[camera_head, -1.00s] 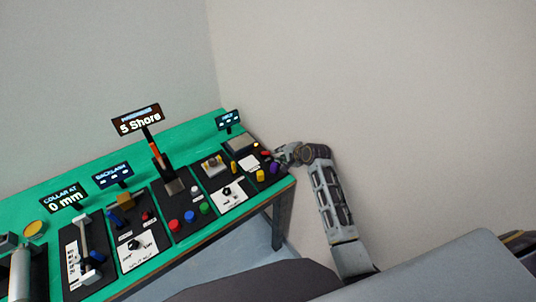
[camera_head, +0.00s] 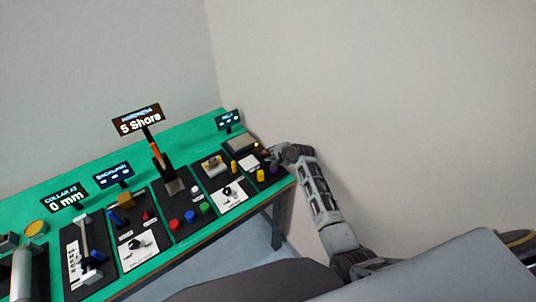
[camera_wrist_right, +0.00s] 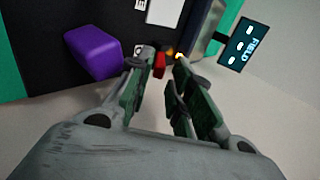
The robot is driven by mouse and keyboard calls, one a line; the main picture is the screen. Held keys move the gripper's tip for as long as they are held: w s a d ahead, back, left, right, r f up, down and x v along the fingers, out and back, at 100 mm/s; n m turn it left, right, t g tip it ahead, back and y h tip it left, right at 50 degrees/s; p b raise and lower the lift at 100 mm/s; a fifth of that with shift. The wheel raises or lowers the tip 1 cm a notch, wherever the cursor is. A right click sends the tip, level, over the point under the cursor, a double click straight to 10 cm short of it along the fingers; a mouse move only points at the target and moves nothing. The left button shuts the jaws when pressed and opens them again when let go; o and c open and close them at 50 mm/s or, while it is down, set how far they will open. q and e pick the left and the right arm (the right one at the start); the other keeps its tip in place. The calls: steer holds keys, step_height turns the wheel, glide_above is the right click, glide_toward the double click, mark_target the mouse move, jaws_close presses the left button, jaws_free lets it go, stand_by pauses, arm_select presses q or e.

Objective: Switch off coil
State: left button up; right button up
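The coil station is the rightmost black panel (camera_head: 241,170) on the green table, under a small dark display (camera_head: 228,120). In the right wrist view that display (camera_wrist_right: 244,45) reads FIELD. A purple block (camera_wrist_right: 93,53) sits on the panel. A small red part (camera_wrist_right: 159,65) shows between my right fingertips, near a glowing amber spot (camera_wrist_right: 180,56). My right gripper (camera_head: 277,152) is at the panel's right end. In the wrist view its fingers (camera_wrist_right: 161,68) are apart around the red part; whether they touch it I cannot tell. My left gripper is not in view.
Other panels with knobs and coloured buttons (camera_head: 190,216) fill the green table (camera_head: 185,142) to the left.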

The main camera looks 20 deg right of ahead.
steer(key=shift+x, duration=1.75)
jaws_close()
